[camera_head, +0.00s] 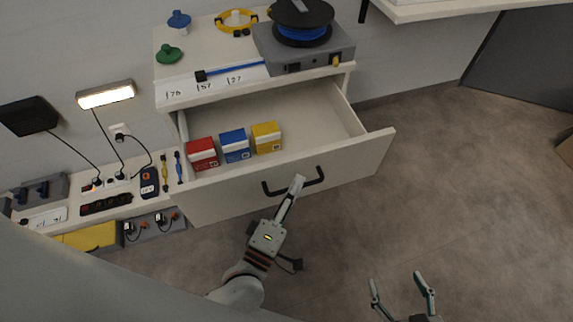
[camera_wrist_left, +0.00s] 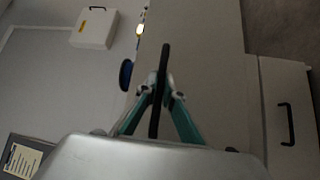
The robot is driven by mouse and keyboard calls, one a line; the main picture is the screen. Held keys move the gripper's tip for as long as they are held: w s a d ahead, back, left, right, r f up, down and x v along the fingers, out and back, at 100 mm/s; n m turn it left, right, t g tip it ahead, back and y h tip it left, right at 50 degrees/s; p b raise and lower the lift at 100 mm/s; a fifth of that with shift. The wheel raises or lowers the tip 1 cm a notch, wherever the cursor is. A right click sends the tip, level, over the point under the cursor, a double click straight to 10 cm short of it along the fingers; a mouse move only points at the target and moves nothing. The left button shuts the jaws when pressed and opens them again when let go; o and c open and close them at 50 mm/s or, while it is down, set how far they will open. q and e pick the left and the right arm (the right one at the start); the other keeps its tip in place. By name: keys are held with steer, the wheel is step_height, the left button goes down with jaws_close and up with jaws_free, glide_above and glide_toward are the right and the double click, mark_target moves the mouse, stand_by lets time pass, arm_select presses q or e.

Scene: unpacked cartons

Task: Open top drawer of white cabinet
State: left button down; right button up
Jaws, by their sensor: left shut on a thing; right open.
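The white cabinet's top drawer (camera_head: 350,160) stands pulled out in the head view, with its inside showing. A red box (camera_head: 202,153), a blue box (camera_head: 236,146) and a yellow box (camera_head: 266,137) sit inside at its left. My left gripper (camera_head: 296,186) is shut on the drawer's black handle (camera_head: 316,178). In the left wrist view the handle (camera_wrist_left: 162,70) passes between the fingertips of my left gripper (camera_wrist_left: 158,92). My right gripper (camera_head: 401,284) is open and empty over the floor, apart from the drawer.
The cabinet top (camera_head: 200,50) holds a grey device (camera_head: 305,52) with a cable spool (camera_head: 302,22). A low bench with power strips (camera_head: 106,203) and tools stands left of the drawer. The floor (camera_head: 450,190) at the right is clear. Another handle (camera_wrist_left: 286,124) shows in the left wrist view.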

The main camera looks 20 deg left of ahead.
arm_select(q)
steer(key=shift+s+d, duration=0.7)
steer(key=shift+s, duration=0.3)
steer(key=shift+s+d, duration=0.65)
steer(key=shift+s, duration=0.35)
steer(key=c, duration=2.2)
jaws_free()
steer(key=shift+o, duration=0.2)
